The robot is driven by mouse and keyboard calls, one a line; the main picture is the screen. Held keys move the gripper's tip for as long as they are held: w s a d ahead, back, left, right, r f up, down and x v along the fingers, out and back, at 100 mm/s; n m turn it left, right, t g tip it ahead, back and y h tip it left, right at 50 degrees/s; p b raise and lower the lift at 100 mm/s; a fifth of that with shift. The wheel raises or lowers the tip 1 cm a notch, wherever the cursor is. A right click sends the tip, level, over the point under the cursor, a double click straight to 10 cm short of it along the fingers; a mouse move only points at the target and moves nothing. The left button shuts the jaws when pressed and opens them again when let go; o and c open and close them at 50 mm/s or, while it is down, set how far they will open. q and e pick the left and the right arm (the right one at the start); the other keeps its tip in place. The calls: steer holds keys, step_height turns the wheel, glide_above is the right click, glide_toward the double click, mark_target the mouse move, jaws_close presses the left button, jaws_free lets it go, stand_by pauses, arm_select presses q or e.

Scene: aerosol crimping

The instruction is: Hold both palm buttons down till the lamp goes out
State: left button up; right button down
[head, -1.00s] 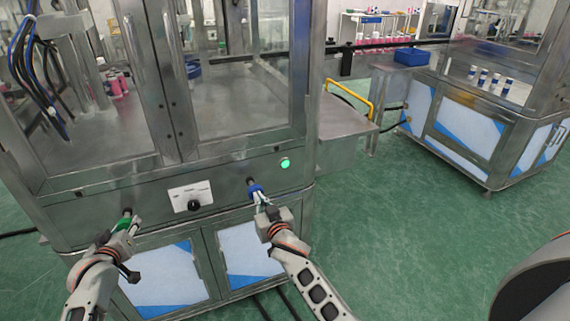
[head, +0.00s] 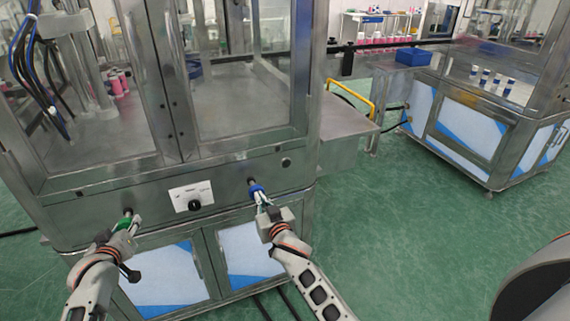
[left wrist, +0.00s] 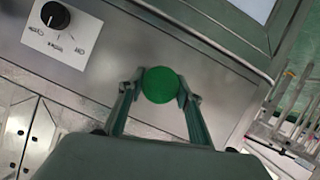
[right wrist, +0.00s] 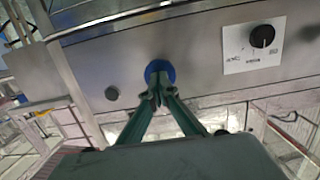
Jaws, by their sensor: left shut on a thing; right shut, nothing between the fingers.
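The green palm button (head: 125,222) is on the left of the machine's front panel. My left gripper (head: 130,228) is shut on it, one finger on each side of the green cap (left wrist: 161,84) in the left wrist view. The blue palm button (head: 255,188) is on the right of the panel. My right gripper (head: 262,201) is shut and empty, its fingertips at the face of the blue button (right wrist: 160,70), appearing to touch it. The lamp (head: 286,162), right of and above the blue button, is dark; it is also dark in the right wrist view (right wrist: 112,93).
A white dial plate (head: 191,196) with a black knob sits between the buttons. Glass doors stand above the panel, cabinet doors below. A steel side table (head: 345,120) with a yellow handle stands to the right.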

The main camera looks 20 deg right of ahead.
arm_select(q)
steer(key=shift+w+r, duration=0.25)
steer(key=shift+r, duration=0.15)
steer(key=shift+f, duration=0.1)
steer(key=shift+c, duration=0.2)
arm_select(e)
steer(key=shift+s, duration=2.25)
steer(key=shift+f, duration=0.1)
arm_select(q)
steer(key=shift+s+f, duration=0.1)
steer(key=shift+f, duration=0.1)
arm_select(e)
steer(key=s, duration=0.6)
steer(key=shift+r, duration=0.45)
